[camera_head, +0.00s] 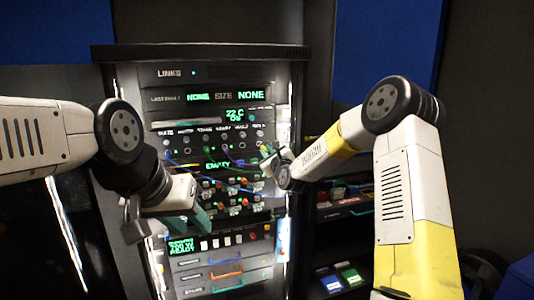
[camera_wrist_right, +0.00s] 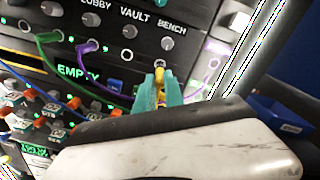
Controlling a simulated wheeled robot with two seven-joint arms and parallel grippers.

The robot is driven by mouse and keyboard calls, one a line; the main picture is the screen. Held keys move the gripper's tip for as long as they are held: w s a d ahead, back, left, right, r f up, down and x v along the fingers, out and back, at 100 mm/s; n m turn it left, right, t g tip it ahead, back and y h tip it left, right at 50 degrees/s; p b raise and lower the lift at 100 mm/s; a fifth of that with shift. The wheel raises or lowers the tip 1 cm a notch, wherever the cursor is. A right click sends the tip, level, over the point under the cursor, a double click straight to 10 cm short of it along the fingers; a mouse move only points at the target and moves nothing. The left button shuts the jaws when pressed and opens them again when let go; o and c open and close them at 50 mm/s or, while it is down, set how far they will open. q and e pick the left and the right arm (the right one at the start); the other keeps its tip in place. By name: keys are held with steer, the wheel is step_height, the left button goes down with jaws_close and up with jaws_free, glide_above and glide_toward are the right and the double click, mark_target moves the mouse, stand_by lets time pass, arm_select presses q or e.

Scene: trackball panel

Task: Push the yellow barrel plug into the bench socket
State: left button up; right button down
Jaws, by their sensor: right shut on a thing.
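The yellow barrel plug (camera_wrist_right: 160,78) is between the teal fingertips of my right gripper (camera_wrist_right: 161,92) in the right wrist view. The gripper is shut on it. The bench socket (camera_wrist_right: 160,63) is a ring below the BENCH label and its knob. The plug's tip points up at this socket and is very close to it; I cannot tell whether it touches or has entered. In the head view my right gripper (camera_head: 268,152) is at the right side of the panel (camera_head: 207,168). My left gripper (camera_head: 200,217), with teal fingers, is before the lower panel; its opening is unclear.
A purple plug (camera_wrist_right: 88,47) and a green plug (camera_wrist_right: 46,37) with cables sit left of the bench socket. The empty vault socket (camera_wrist_right: 127,55) is beside it. Cables hang across the panel below. A shelf (camera_head: 343,210) with boxes stands right of the rack.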

mark_target(263, 146)
steer(key=shift+x, duration=2.6)
steer(key=c, duration=1.3)
jaws_free()
steer(key=shift+c, duration=0.2)
steer(key=v, duration=0.8)
